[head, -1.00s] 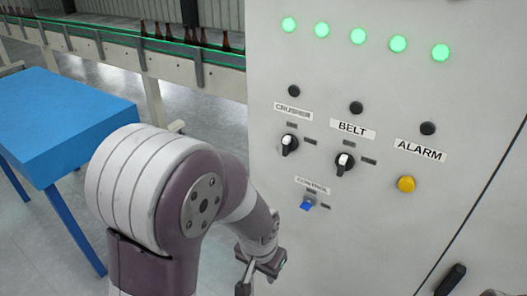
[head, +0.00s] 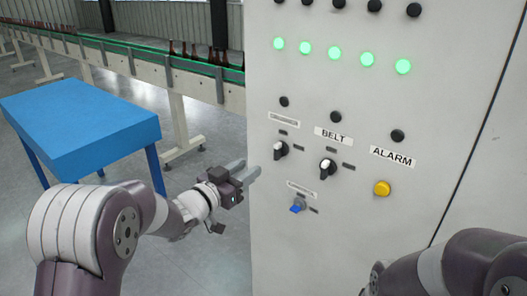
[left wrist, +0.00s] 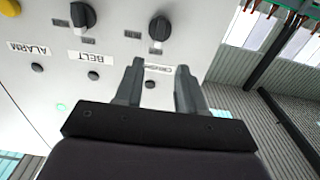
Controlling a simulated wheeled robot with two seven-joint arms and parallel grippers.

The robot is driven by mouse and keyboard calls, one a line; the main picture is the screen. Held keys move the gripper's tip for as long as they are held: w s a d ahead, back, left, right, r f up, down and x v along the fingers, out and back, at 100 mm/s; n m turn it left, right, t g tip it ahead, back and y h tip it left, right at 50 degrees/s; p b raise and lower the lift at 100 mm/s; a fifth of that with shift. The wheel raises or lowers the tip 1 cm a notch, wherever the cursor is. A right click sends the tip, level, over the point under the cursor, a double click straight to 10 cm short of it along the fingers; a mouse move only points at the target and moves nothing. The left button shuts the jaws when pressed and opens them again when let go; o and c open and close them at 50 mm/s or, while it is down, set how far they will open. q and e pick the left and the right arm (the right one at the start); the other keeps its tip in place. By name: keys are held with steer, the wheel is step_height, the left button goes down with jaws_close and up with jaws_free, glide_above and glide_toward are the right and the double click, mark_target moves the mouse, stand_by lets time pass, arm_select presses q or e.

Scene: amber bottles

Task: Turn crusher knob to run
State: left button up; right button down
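The crusher knob (head: 281,150) is a black rotary knob with a white mark, on the grey panel below a small label. It also shows in the left wrist view (left wrist: 159,28), just beyond my fingertips, with the CRUSHER label partly behind them. My left gripper (head: 250,169) is just left of the crusher knob in the head view, its fingers pointing toward the panel. The left wrist view shows its two fingers (left wrist: 160,66) apart with nothing between them. It is apart from the knob. My right arm shows at the lower right, but its gripper is out of view.
The similar belt knob (head: 327,168) is right of the crusher knob. A yellow button (head: 381,188) and a blue key switch (head: 297,208) are lower down. Green lamps (head: 335,54) are lit above. A blue table (head: 80,115) and a bottle conveyor (head: 130,59) stand left.

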mark_target(275, 149)
arm_select(q)
steer(key=p+x, duration=0.3)
steer(key=x, duration=0.6)
steer(key=shift+w+d+r, duration=0.15)
steer(key=shift+d+r, duration=0.05)
steer(key=shift+d, duration=0.15)
steer(key=shift+w+d+f+p, duration=0.2)
steer(key=shift+w+p, duration=0.15)
steer(key=shift+w, duration=0.15)
steer(key=shift+r, duration=0.1)
steer(key=shift+s, duration=0.1)
steer(key=shift+c, duration=0.3)
jaws_close()
